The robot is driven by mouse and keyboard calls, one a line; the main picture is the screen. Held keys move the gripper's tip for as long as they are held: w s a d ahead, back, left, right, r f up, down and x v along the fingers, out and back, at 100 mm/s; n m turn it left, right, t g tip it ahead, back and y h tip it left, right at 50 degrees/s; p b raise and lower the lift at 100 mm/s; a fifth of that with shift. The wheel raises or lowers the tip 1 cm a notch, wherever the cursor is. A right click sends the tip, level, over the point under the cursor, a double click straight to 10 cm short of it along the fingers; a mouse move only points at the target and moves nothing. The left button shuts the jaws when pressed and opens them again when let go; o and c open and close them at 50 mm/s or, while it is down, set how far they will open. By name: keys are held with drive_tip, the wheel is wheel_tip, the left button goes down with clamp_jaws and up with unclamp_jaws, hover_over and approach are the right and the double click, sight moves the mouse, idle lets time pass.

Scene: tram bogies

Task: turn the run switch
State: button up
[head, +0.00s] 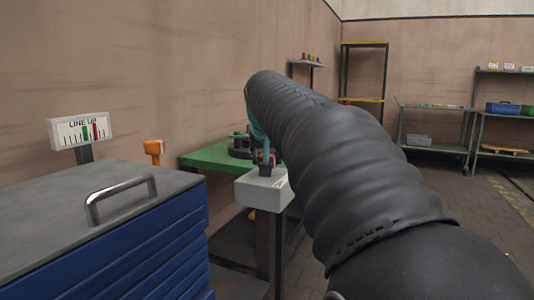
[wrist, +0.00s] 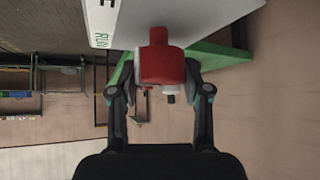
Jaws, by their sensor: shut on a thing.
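The run switch has a red knob (wrist: 163,62) standing out from a pale panel (wrist: 215,22), with green RUN lettering beside it in the wrist view. My gripper (wrist: 160,75) has one finger on each side of the red knob and is shut on it. In the head view the switch is a light grey box (head: 262,193) on a post. My dark arm hides much of that area, and the knob's turned position is not clear.
A blue drawer cabinet (head: 120,255) with a metal handle (head: 118,198) stands at the near left. A LINE UP gauge (head: 82,130) and an orange object (head: 153,148) are behind it. A green-topped bench (head: 208,157) lies behind the switch box. Shelves (head: 435,125) stand at the far right.

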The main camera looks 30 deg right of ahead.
drive_tip(key=shift+m+g+h, duration=0.9)
drive_tip(key=shift+m+h, duration=0.4)
drive_tip(key=shift+m, duration=0.7)
drive_tip(key=o, duration=1.2)
drive_tip(key=shift+c, duration=0.2)
drive_tip(key=v, duration=1.2)
drive_tip(key=shift+w+a, duration=0.1)
